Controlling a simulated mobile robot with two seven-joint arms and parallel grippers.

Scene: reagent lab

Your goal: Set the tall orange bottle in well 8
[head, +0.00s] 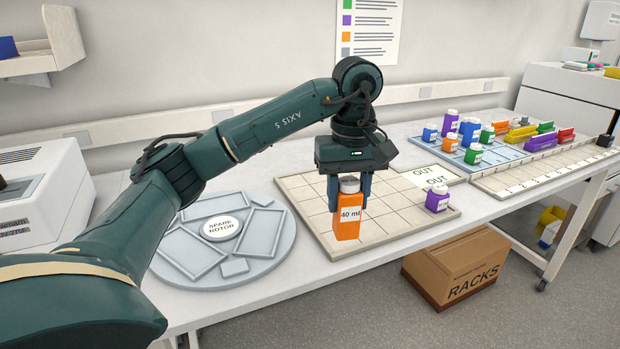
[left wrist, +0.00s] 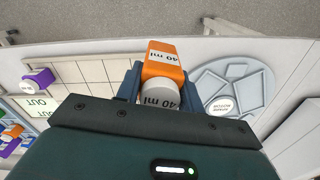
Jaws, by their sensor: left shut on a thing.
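The tall orange bottle (head: 347,216) has a grey cap and a "40 ml" label. My left gripper (head: 349,195) points down and is shut on its upper part, one finger on each side. The bottle is upright over the front part of the beige gridded board (head: 300,187); I cannot tell whether it touches the board. In the left wrist view the orange bottle (left wrist: 164,62) shows between the fingers (left wrist: 160,85). A long pale strip with small marks (head: 508,183) lies at the right; I cannot read which mark is well 8. My right gripper is not in view.
A purple bottle (head: 437,199) stands on the board's right side, near the "OUT" markings. A blue rack (head: 484,156) with several small bottles and coloured blocks is farther right. A round grey "SPARE ROTOR" plate (head: 265,262) lies left. A cardboard box (head: 458,268) is on the floor.

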